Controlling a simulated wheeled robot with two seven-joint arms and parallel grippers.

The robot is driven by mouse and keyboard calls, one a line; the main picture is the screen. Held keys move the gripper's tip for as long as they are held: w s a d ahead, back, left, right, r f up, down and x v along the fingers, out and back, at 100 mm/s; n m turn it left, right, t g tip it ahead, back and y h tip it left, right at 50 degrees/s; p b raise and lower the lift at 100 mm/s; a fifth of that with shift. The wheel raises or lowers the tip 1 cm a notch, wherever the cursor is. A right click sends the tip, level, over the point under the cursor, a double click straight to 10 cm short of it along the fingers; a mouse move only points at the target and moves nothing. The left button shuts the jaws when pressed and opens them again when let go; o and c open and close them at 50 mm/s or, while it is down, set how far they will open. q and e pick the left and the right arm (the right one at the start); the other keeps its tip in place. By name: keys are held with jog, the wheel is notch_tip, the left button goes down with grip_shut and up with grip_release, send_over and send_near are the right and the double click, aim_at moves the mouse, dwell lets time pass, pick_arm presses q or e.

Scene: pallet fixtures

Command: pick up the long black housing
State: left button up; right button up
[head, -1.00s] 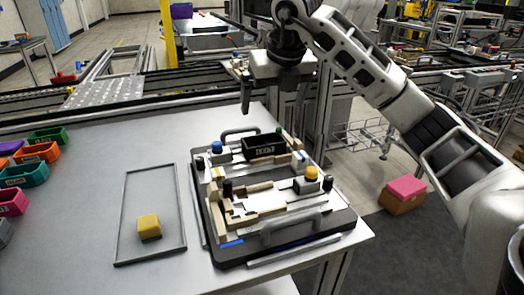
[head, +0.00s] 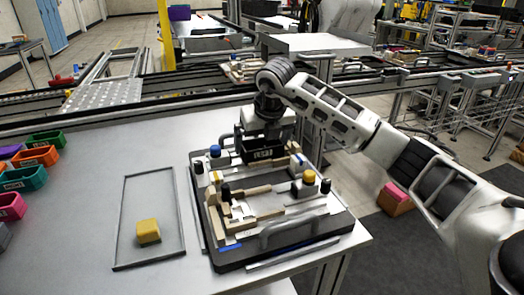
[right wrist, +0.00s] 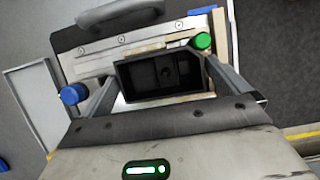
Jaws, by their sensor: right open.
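The long black housing (head: 262,154) is an open-topped box with a white label on its front. It sits at the back of the pallet fixture (head: 345,222) on the table. My right gripper (head: 265,138) is directly above it and pointing down. In the right wrist view the housing (right wrist: 160,74) lies between the two fingers of the open right gripper (right wrist: 163,88), one finger at each end. I cannot tell whether either finger touches it. My left gripper is not in view.
Blue (head: 215,151) and yellow (head: 309,176) knobs stand on the fixture, with a green knob (right wrist: 203,41) close to one finger. A yellow block (head: 148,231) lies in a shallow grey tray (head: 125,205) to the left. Coloured bins (head: 36,156) line the left edge.

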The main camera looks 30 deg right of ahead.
jog(key=c, duration=0.8)
jog(key=shift+o, duration=0.2)
